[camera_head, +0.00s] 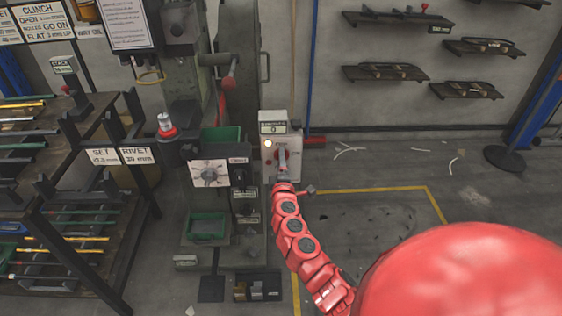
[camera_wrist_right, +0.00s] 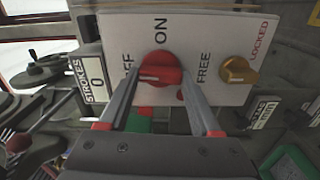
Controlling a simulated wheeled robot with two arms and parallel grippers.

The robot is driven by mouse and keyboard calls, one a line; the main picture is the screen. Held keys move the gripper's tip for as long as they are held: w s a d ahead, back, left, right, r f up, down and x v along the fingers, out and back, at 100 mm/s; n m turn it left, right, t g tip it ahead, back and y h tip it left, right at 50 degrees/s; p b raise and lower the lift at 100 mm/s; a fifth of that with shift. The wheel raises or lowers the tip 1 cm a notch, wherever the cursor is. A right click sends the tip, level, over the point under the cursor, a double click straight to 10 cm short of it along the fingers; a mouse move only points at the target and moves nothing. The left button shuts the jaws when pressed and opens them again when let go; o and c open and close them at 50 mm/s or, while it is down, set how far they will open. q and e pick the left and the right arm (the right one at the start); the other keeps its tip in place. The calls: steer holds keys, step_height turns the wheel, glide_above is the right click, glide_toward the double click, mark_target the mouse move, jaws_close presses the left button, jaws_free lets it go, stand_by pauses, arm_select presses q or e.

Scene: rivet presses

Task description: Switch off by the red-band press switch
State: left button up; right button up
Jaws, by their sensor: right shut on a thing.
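The press switch is a red rotary knob (camera_wrist_right: 158,70) on a white panel (camera_wrist_right: 205,35) in the wrist view. In the head view, my right gripper (camera_head: 282,160) reaches the white switch box (camera_head: 268,168), hiding the knob there. A small lamp (camera_head: 267,143) on the box glows. My left gripper is not in view.
A yellow knob (camera_wrist_right: 238,70) beside FREE and LOCKED labels is close to the right finger. A strokes counter (camera_wrist_right: 95,82) reads 0. The press (camera_head: 185,85) stands left of the box, and a rack (camera_head: 75,125) of rods is further left. Floor to the right is mostly clear.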

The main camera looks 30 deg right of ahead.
steer(key=shift+f+n, duration=0.1)
steer(key=shift+n, duration=0.5)
steer(key=o, duration=1.4)
steer(key=v, duration=1.7)
steer(key=shift+s+a, duration=0.15)
steer(key=shift+a, duration=0.1)
